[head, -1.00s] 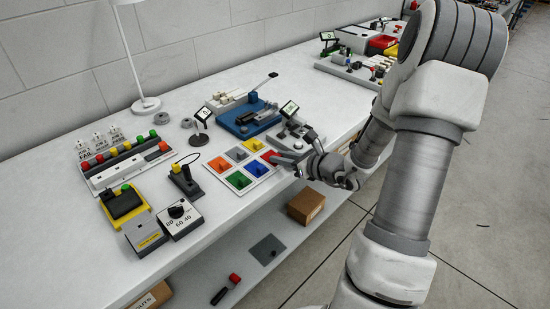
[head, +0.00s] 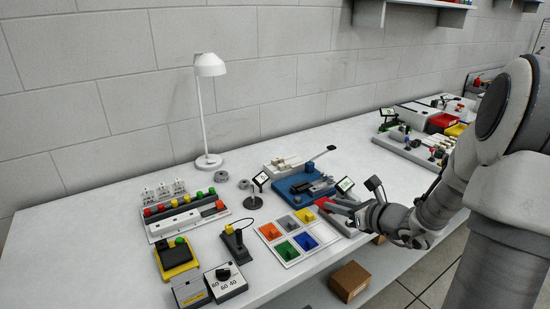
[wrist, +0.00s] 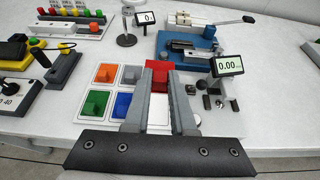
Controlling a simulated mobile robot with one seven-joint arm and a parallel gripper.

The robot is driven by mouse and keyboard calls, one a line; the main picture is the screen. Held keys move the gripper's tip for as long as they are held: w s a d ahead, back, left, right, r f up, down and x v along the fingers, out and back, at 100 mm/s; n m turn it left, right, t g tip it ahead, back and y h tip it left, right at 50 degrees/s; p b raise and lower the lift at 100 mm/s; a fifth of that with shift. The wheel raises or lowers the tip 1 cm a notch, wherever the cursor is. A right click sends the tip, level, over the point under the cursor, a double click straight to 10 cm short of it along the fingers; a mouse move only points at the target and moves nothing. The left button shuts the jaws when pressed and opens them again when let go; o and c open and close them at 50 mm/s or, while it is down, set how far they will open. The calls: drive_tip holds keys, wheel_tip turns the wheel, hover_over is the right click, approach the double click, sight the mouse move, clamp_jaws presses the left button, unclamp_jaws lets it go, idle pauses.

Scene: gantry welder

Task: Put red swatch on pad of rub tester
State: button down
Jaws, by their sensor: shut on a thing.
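My gripper (wrist: 158,88) is shut on the red swatch (wrist: 158,74), which sits between the fingertips above the swatch tray's far right part. In the head view the red swatch (head: 321,202) is a small patch at my gripper's tips (head: 331,205). The rub tester appears to be the blue-based device (wrist: 189,50) with a lever arm, behind the tray; it also shows in the head view (head: 292,187). I cannot make out its pad clearly. The swatch and the blue device look apart.
The white swatch tray (head: 285,259) holds orange, grey, yellow, green and blue swatches; a white cell is bare. A display device (wrist: 229,66) stands right of the fingers. A small stand with a screen (wrist: 144,19) is behind the tray. The lamp (head: 209,160) stands behind left.

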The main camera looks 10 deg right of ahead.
drive_tip(key=w+a+r+p, duration=0.1)
drive_tip(key=a+r+p, duration=0.7)
drive_tip(key=a, duration=0.6)
drive_tip(key=shift+a+r+m+h+p, duration=0.3)
drive_tip(key=shift+a+r, duration=0.1)
drive_tip(key=shift+r, duration=0.15)
drive_tip(key=shift+d, duration=0.1)
drive_tip(key=s+d+f+b, duration=0.3)
drive_tip(key=d, duration=0.4)
drive_tip(key=s+d+f+b, duration=0.2)
drive_tip(key=d+f+b, duration=0.1)
drive_tip(key=d, duration=0.4)
drive_tip(key=s+d+f+b, duration=0.3)
drive_tip(key=d+b, duration=0.1)
drive_tip(key=d, duration=0.3)
drive_tip(key=b, duration=0.3)
hover_over(328, 239)
wheel_tip(328, 239, down, 6)
drive_tip(key=shift+w+f, duration=0.1)
drive_tip(key=shift+f+b, duration=0.35)
drive_tip(key=shift+f, duration=1.5)
